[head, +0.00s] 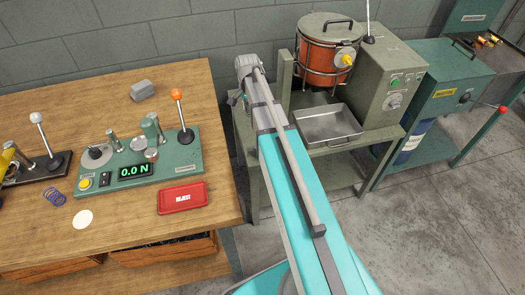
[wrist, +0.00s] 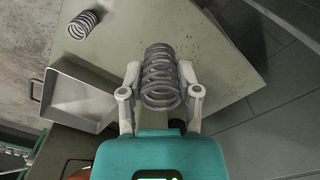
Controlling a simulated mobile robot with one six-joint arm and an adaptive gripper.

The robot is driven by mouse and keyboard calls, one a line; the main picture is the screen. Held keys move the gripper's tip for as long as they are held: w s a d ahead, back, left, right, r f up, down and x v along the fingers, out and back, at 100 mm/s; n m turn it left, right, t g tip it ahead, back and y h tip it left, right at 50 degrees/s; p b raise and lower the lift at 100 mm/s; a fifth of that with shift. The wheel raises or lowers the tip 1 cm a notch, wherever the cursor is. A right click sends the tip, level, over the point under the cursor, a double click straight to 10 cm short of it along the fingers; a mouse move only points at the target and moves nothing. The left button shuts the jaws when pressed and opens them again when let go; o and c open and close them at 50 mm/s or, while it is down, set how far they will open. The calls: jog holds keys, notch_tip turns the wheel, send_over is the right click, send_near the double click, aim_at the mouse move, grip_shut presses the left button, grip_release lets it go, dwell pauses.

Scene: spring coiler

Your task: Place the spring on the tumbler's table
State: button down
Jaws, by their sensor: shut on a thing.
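In the wrist view, my gripper (wrist: 162,75) is shut on a grey coil spring (wrist: 160,88), with one finger on each side of it. The spring is over the tumbler's grey-green table (wrist: 200,35). I cannot tell whether it touches the surface. A second grey spring (wrist: 82,24) lies on the table at the upper left. In the head view, the table (head: 335,172) carries the orange tumbler drum (head: 325,58). My arm reaches to the table's left side there and hides the gripper and both springs.
A metal tray (head: 328,139) sits on the table below the drum and also shows in the wrist view (wrist: 75,100). A grey-green control box (head: 365,85) stands right of the drum. The wooden workbench (head: 140,230) at left holds a red REJECT tray (head: 183,197) and a blue spring (head: 56,192).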

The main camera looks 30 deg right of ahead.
jog(key=shift+s+d+f+m+b, duration=0.1)
jog(key=shift+f+m+b, duration=0.05)
jog(key=shift+f+b, duration=0.65)
jog(key=shift+s+d+f+m+b, duration=0.15)
jog(key=shift+f+b, duration=0.3)
jog(key=shift+f, duration=0.55)
jog(key=shift+w, duration=0.1)
jog(key=b, duration=0.6)
send_over(252, 139)
notch_tip(252, 139, down, 6)
jog(key=shift+w+d+f, duration=0.1)
jog(key=shift+f, duration=0.05)
jog(key=shift+f+b, duration=1.85)
jog(key=shift+b, duration=0.15)
jog(key=shift+f, duration=0.15)
jog(key=shift+c, duration=1.5)
grip_release()
